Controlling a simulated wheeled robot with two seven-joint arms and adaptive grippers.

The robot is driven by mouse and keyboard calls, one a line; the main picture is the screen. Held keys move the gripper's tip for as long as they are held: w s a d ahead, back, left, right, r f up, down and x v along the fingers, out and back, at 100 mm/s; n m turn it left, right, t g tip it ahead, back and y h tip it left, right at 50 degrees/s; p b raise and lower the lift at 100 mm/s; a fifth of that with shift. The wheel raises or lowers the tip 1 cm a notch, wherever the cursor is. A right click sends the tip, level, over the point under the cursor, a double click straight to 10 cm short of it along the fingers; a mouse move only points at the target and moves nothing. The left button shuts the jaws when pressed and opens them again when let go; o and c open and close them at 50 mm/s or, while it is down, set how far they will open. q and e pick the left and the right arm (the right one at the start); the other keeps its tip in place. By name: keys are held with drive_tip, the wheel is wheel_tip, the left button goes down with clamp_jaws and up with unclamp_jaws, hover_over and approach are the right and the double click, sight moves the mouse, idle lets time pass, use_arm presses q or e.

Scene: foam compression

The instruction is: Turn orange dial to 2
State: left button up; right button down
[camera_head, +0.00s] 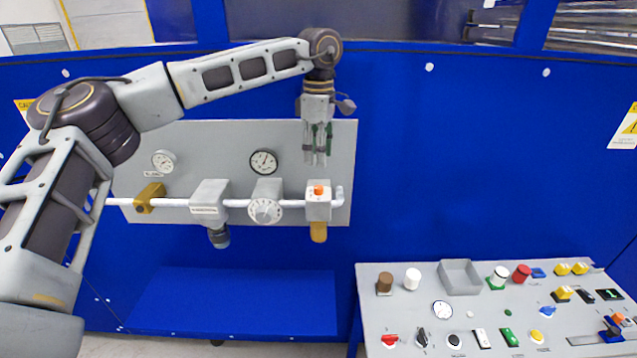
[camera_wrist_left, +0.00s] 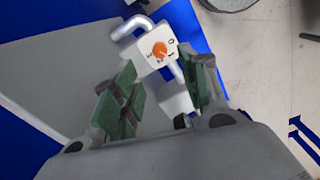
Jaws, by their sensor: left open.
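The orange dial (camera_head: 318,189) sits on top of a white block at the right end of the white pipe on the grey wall panel (camera_head: 225,140). In the left wrist view the orange dial (camera_wrist_left: 159,49) shows on the white face with numbers around it, among them 0, 1 and 2; its exact setting is hard to read. My left gripper (camera_head: 315,160) is open and empty, pointing down just above the dial and apart from it. In the left wrist view its green-padded fingers (camera_wrist_left: 158,98) stand apart, with the dial beyond them. My right gripper is not in view.
Two gauges (camera_head: 263,162), a white numbered knob (camera_head: 265,209) and a yellow valve (camera_head: 150,197) are on the panel, left of the dial. A control table (camera_head: 375,300) with buttons, switches and a grey tray (camera_head: 460,277) stands at lower right. The blue wall right of the panel is clear.

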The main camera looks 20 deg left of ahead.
sight(318, 187)
use_arm(q)
drive_tip(key=shift+f+p, duration=0.7)
drive_tip(key=shift+f, duration=4)
clamp_jaws()
